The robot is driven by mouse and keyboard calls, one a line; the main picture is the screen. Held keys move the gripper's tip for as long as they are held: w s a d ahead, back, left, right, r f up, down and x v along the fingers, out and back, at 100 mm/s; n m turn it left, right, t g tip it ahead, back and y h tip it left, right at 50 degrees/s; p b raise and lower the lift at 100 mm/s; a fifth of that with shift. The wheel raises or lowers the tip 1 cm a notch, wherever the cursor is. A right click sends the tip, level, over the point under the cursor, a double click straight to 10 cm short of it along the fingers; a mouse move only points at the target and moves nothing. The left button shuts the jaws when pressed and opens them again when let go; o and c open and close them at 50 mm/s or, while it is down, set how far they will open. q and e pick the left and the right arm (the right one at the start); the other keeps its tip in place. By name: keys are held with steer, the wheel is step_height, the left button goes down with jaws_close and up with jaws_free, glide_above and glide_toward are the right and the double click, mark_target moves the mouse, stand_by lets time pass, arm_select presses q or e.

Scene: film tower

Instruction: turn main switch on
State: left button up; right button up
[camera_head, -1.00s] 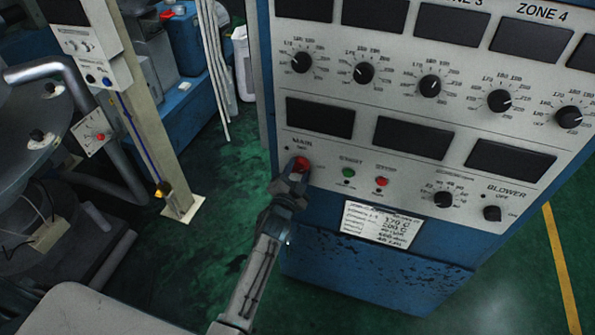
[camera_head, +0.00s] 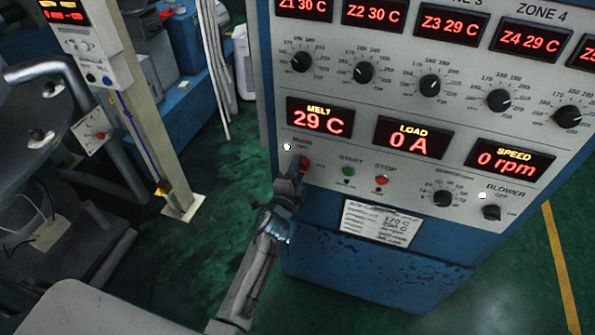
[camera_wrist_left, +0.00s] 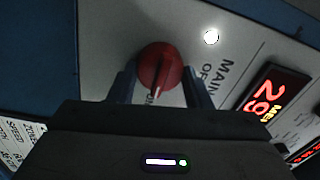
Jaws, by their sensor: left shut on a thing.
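The red main switch (camera_head: 304,162) is a round knob at the lower left of the control panel, under the MAIN label. A small white lamp (camera_head: 287,147) beside the MAIN label is lit. The displays are lit: the melt display (camera_head: 320,119) reads 29 C, the load display (camera_head: 408,137) 0 A and the speed display (camera_head: 509,160) 0 rpm. My right gripper is not in view.
Green START (camera_head: 348,171) and red STOP (camera_head: 382,180) buttons sit just right of the switch. The blower knob (camera_head: 492,213) is farther right, with a lit white lamp. A beige post (camera_head: 145,150) stands at the left. Green floor lies between post and cabinet.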

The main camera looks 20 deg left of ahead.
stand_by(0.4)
arm_select(q)
steer(key=o, duration=1)
steer(key=s, duration=1)
steer(key=shift+s+a+f, duration=0.15)
steer(key=shift+s+f, duration=0.1)
steer(key=shift+s, duration=0.15)
steer(key=s+a+f+n+g+b, duration=0.1)
steer(key=s+f+n+g, duration=0.3)
steer(key=f, duration=0.8)
steer(key=s+a+f+n+g+b, duration=0.15)
steer(key=s+f, duration=0.35)
steer(key=f, duration=0.7)
steer(key=s+a+f+n+g+b, duration=0.1)
steer(key=s+a+f+n+g, duration=0.3)
steer(key=f, duration=0.9)
steer(key=s+a+f+n+g+b, duration=0.1)
steer(key=s+f+n+g, duration=0.1)
steer(key=s+f, duration=0.5)
steer(key=s+a+f+n+g+y+b, duration=0.1)
steer(key=s+f, duration=0.6)
steer(key=s, duration=0.8)
steer(key=s+a+f+n+g+b, duration=0.1)
steer(key=s+a+f+n+g, duration=0.2)
steer(key=s+f, duration=0.4)
steer(key=s+g, duration=0.1)
steer(key=s, duration=0.4)
steer(key=shift+a+g, duration=0.2)
steer(key=shift+g, duration=0.15)
